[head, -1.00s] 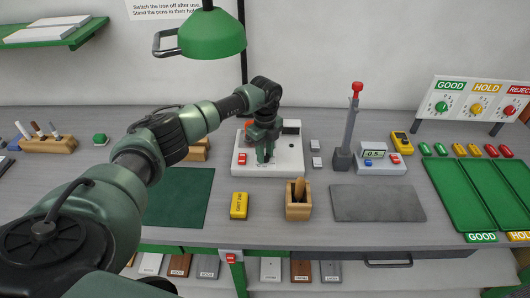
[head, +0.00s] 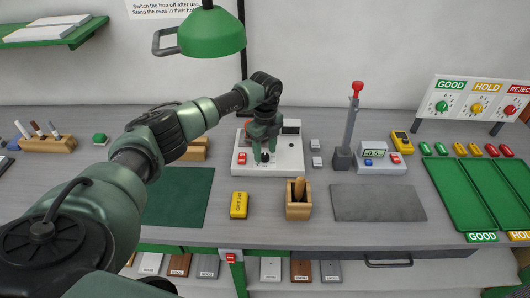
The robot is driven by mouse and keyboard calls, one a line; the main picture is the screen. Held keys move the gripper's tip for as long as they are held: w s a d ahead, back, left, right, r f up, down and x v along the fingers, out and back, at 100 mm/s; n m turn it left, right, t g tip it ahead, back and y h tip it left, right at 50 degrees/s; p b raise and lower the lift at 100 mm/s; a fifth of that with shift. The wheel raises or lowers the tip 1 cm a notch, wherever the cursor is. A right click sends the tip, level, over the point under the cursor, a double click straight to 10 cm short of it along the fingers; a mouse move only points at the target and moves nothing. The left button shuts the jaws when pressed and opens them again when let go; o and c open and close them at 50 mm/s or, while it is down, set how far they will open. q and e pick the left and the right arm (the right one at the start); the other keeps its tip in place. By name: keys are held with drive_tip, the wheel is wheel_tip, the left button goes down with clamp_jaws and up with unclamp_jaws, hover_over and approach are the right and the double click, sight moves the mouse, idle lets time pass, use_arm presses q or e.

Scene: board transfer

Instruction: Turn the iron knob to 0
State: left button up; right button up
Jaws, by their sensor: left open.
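The iron station is a white box (head: 286,163) on the workbench, with a red switch (head: 242,158) at its left and a dark display at its upper right. A small dark knob (head: 265,157) shows on the box's front face. My left gripper (head: 264,151) is open, pointing down, with its green fingers around or just above the knob; I cannot tell whether they touch it. The knob's pointer and scale are too small to read, and the gripper hides the part of the box behind it. My right gripper is not in view.
A yellow block (head: 239,205), a wooden holder (head: 298,210) and a grey mat (head: 378,203) lie in front of the station. A lever press (head: 346,140) stands to its right. A green lamp (head: 212,34) hangs above. A green mat (head: 180,197) lies at left.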

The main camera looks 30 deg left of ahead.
sight(265, 155)
use_arm(q)
wheel_tip(265, 155, up, 6)
drive_tip(key=shift+f+b, duration=0.2)
drive_tip(key=shift+b, duration=0.7)
drive_tip(key=shift+r, duration=0.65)
